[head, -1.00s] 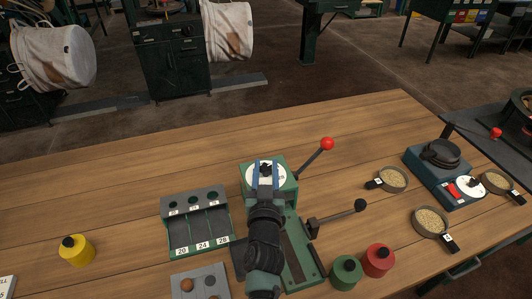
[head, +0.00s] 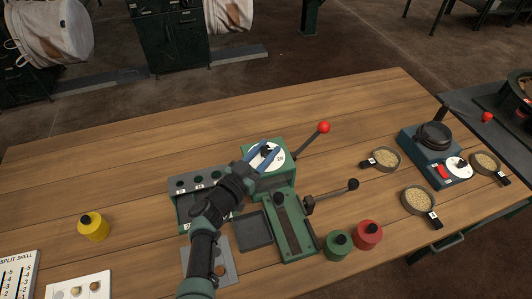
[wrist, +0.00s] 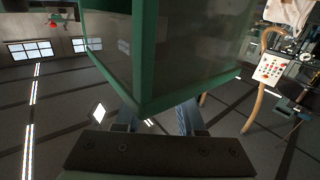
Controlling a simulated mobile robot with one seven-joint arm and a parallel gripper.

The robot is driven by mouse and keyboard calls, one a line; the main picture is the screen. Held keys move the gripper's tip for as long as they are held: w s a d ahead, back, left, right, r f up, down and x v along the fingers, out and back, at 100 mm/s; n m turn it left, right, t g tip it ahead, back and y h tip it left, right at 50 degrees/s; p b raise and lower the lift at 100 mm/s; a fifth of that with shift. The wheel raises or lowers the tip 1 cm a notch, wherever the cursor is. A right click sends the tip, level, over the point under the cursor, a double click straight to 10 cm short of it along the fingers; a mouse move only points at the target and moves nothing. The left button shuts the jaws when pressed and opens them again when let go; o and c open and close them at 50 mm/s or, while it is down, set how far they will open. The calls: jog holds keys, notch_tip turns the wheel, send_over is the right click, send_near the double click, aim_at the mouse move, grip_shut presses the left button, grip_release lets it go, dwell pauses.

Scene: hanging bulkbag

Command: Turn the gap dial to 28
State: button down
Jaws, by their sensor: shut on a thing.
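The gap dial (head: 278,158) is a white round face with a dark knob on top of the green machine (head: 272,182). Its marks are too small to read. My gripper (head: 264,152) comes to the dial from the lower left, with its blue fingers shut on the dial's knob. My wrist hides part of the machine's left side. In the wrist view the fingers (wrist: 157,122) reach up beside a green housing (wrist: 145,60), and the dial itself does not show.
A red-knobbed lever (head: 323,128) rises right of the dial, and a black-knobbed lever (head: 352,184) sits lower. Green (head: 338,244) and red (head: 367,235) weights stand near the front. The table behind is clear.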

jog(key=m+g+h+b, duration=0.2)
jog(key=b, duration=0.1)
jog(key=shift+a+f+h, duration=0.1)
jog(key=shift+f+h, duration=0.15)
jog(key=shift+h, duration=0.05)
jog(key=shift+r+m+g+h+b, duration=0.1)
jog(key=shift+m+g+h+b, duration=0.25)
jog(key=shift+b, duration=0.25)
jog(key=shift+r+g, duration=0.2)
jog(key=shift+g, duration=0.05)
jog(key=c, duration=0.5)
grip_release()
jog(key=p+v, duration=0.2)
jog(key=v, duration=1)
jog(key=shift+s+a, duration=0.25)
jog(key=shift+w, duration=0.1)
